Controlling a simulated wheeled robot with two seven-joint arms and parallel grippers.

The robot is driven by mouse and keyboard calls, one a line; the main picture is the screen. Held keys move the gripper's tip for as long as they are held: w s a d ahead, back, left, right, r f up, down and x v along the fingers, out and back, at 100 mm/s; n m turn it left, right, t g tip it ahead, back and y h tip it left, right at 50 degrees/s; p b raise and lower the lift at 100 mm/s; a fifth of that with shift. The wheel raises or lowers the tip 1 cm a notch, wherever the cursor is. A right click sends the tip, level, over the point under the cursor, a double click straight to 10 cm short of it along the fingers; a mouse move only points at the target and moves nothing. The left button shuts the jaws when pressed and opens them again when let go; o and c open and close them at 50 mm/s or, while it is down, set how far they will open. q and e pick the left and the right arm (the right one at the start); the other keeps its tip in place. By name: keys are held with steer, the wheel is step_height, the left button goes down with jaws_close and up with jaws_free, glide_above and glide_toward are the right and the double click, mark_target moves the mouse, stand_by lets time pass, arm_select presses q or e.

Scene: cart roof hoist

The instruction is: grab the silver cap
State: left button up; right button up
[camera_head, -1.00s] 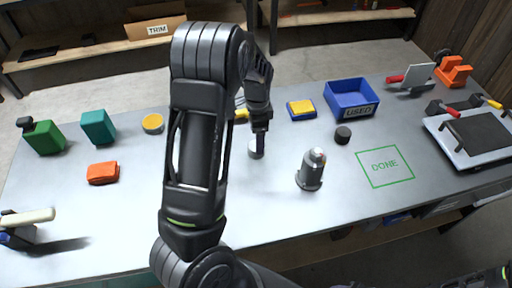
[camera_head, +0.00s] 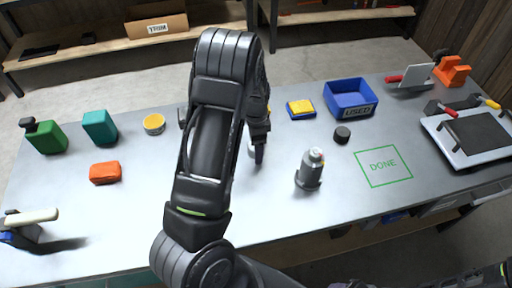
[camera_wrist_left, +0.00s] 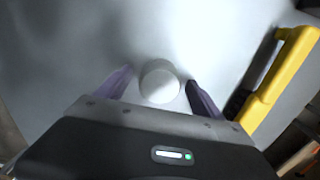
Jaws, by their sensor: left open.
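The silver cap (camera_wrist_left: 160,84) is a pale round piece on the grey tabletop. In the left wrist view it lies between the two spread fingers of my left gripper (camera_wrist_left: 158,88), with a small gap showing to the right finger. In the head view the cap (camera_head: 250,148) is partly hidden behind my left gripper (camera_head: 259,152), which points down at it. My left gripper is open.
A grey bottle (camera_head: 310,170) stands right of the cap, with a black round piece (camera_head: 342,134) beyond it. A blue bin (camera_head: 350,99) and a yellow-and-blue block (camera_head: 301,108) are farther back. A yellow object (camera_wrist_left: 280,80) lies right of the gripper in the wrist view.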

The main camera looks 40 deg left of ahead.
arm_select(q)
steer(key=c, duration=1.4)
steer(key=shift+r, duration=0.15)
steer(key=shift+c, duration=0.2)
step_height(320, 180, up, 10)
steer(key=shift+f+b, duration=0.1)
steer(key=shift+b, duration=0.7)
